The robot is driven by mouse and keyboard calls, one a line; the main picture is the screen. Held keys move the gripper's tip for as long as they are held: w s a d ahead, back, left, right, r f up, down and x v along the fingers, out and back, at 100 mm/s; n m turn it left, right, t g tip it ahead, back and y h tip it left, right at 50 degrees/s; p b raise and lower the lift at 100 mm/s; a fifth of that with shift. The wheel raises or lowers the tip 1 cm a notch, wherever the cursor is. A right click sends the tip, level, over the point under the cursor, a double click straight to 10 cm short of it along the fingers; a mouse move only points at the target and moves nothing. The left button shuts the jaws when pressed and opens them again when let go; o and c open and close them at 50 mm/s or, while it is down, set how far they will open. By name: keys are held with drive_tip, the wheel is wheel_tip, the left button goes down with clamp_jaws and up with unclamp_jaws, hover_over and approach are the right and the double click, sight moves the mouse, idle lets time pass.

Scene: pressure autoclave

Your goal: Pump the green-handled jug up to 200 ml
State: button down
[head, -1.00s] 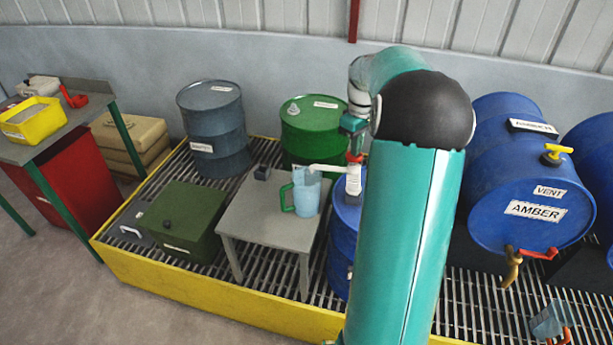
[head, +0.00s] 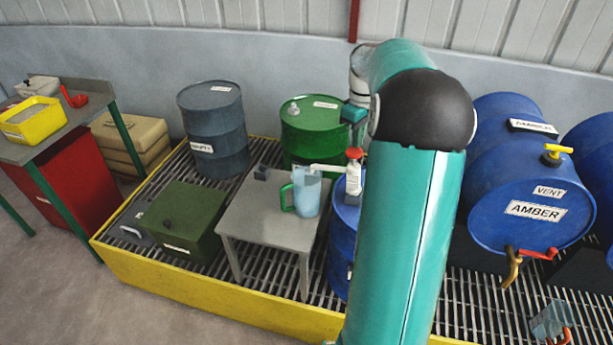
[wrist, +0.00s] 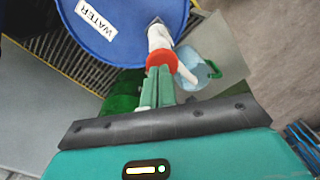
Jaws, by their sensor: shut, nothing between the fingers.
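The jug (head: 307,194) is pale blue and see-through, with a green handle on its left. It stands upright on a small grey table (head: 262,226). A white hand pump (head: 353,180) with a red top (head: 355,153) rises from a blue drum; its white spout (head: 327,168) reaches over the jug's mouth. The wrist view shows the drum, labelled WATER (wrist: 96,20), the red top (wrist: 161,58) and the jug (wrist: 199,64). My gripper (wrist: 159,72) is shut and empty, its fingertips by the red top. Contact and the level in the jug cannot be told.
A green drum (head: 310,135) and a grey drum (head: 213,130) stand behind. A dark green box (head: 180,222) is left of the table. A blue AMBER drum (head: 530,210) lies to the right. The yellow-edged grating (head: 200,297) holds them all.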

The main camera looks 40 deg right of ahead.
drive_tip(key=shift+r, duration=0.1)
wheel_tip(320, 180, up, 6)
drive_tip(key=shift+f, duration=0.1)
idle(0.4)
idle(0.5)
